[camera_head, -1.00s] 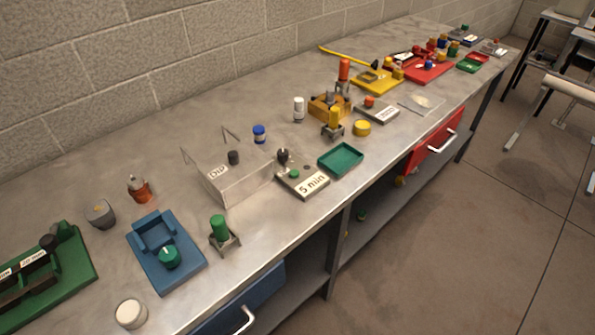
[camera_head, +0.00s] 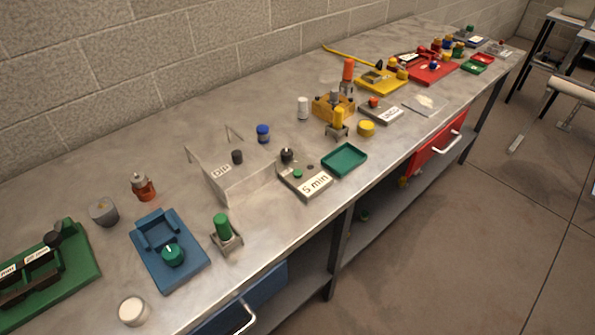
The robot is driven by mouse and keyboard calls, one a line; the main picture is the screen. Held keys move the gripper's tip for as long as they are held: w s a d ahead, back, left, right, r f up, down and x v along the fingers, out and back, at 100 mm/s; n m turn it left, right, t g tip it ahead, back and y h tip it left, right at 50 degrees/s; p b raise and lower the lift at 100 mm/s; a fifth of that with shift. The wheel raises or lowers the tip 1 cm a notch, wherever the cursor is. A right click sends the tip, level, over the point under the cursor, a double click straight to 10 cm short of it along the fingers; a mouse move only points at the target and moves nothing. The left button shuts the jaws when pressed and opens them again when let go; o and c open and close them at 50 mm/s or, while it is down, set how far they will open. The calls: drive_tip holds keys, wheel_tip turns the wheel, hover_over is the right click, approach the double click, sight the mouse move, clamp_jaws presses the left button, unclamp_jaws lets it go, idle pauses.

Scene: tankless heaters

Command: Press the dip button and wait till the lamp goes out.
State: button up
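A pale metal box (camera_head: 245,182) with a label that seems to read "DIP" (camera_head: 222,170) stands mid-bench. A short dark knob or button (camera_head: 237,157) is at its top. Beside it on the right is a grey unit (camera_head: 319,194) marked "5 min", with a green button (camera_head: 298,174), a small dark round spot (camera_head: 310,167) and a black knob (camera_head: 287,155) at its back. I cannot tell which part is the lamp, or whether any lamp is lit. My gripper is not in view.
A green tray (camera_head: 345,172) sits right of the "5 min" unit. A blue fixture (camera_head: 150,262) and a green cylinder in a stand (camera_head: 222,228) are to the left. A blue-capped jar (camera_head: 263,134) stands behind.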

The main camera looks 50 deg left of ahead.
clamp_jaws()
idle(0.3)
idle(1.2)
